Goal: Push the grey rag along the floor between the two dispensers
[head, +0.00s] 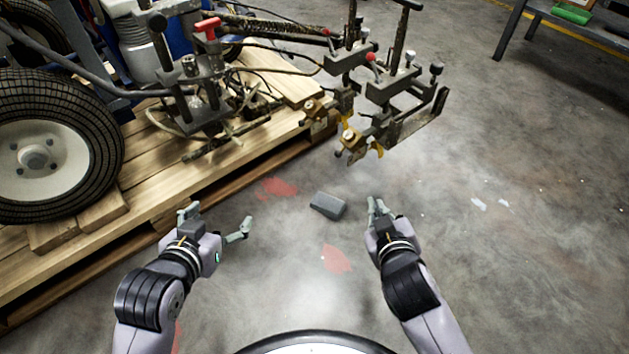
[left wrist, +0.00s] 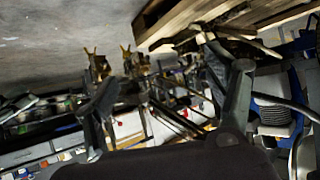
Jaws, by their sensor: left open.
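The grey rag (head: 327,206) looks like a small folded block lying on the floor, between and a little ahead of my grippers. The two dispensers are probably the brass spray heads on the striper's arm, one farther back (head: 317,108) and one nearer (head: 351,141); both stand above and beyond the rag. My left gripper (head: 217,219) is open and empty, left of the rag beside the pallet. My right gripper (head: 377,207) is just right of the rag, apart from it; its fingers look close together, seen edge-on. The left wrist view shows my left fingers (left wrist: 170,92) spread, with no rag visible.
The line striper's wheel (head: 40,150) and a wooden pallet (head: 150,213) fill the left side. Red paint patches (head: 336,258) mark the floor near the rag. A metal table (head: 540,12) stands at the back right. The floor at right is clear.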

